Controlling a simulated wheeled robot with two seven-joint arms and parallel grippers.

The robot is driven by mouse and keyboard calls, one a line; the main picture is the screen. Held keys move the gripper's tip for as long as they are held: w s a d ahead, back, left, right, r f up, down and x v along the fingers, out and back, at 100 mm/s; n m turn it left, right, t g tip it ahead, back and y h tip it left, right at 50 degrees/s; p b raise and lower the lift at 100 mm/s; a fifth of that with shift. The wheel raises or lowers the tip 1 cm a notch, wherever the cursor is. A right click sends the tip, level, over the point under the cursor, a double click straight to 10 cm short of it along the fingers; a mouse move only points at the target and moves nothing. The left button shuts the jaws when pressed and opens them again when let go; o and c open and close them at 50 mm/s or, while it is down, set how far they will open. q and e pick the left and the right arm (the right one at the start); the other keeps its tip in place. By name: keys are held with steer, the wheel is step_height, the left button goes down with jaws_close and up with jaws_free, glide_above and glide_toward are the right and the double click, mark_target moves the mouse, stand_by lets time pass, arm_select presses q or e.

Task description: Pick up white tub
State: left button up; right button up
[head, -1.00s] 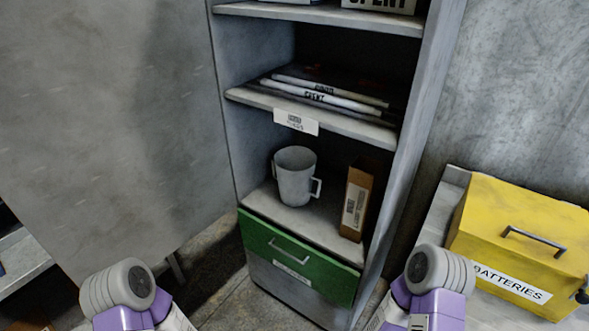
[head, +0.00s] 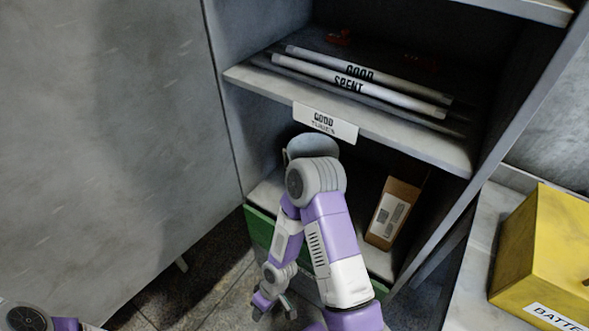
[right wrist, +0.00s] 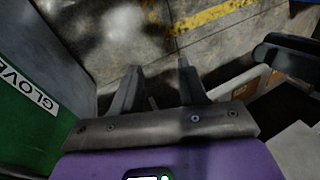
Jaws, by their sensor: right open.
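The white tub (head: 312,146) stands on the lower shelf of the cabinet in the head view. Only its upper part shows, as my right arm covers the rest. My right gripper (head: 284,308) is low in front of the cabinet, below the tub and apart from it. In the right wrist view the right gripper (right wrist: 162,68) is open and empty, with the floor beyond its fingers. My left gripper is out of view; only a bit of my left arm shows at the bottom left corner.
A brown box (head: 397,208) stands right of the tub on its shelf. Long tubes (head: 360,85) lie on the shelf above. The green drawer (head: 259,228) is under the tub's shelf; it also shows in the right wrist view (right wrist: 30,125). A yellow batteries box (head: 540,250) sits at right.

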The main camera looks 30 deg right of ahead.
mark_target(284, 156)
steer(key=w+d+r+n+t+h, duration=0.1)
steer(key=w+d+r+n+h, duration=0.2)
steer(key=w+d+n, duration=0.3)
steer(key=w+d+r+n+t+h, duration=0.1)
steer(key=w+d+r+n+h, duration=0.3)
steer(key=w, duration=0.5)
steer(key=w+d+r+n+t+h+b, duration=0.1)
steer(key=w+d+r+n+h, duration=0.2)
steer(key=w+d+n, duration=0.4)
steer(key=shift+w+d+r+n+t+h, duration=0.25)
steer(key=shift+d+r+n+t+h, duration=0.1)
steer(key=shift+d+n+h, duration=0.25)
steer(key=w+d+r+n+t+h+b, duration=0.2)
steer(key=w+d+r+n+t+h, duration=0.25)
steer(key=w+r, duration=0.55)
steer(key=shift+m, duration=0.25)
steer(key=x, duration=0.2)
steer(key=b+x, duration=0.1)
steer(key=x, duration=0.2)
steer(key=s+d+r+x, duration=0.1)
steer(key=x, duration=0.1)
steer(key=shift+w+d+f+b, duration=0.1)
steer(key=shift+d+b, duration=0.05)
steer(key=shift+b, duration=0.25)
steer(key=shift+c, duration=0.2)
jaws_close()
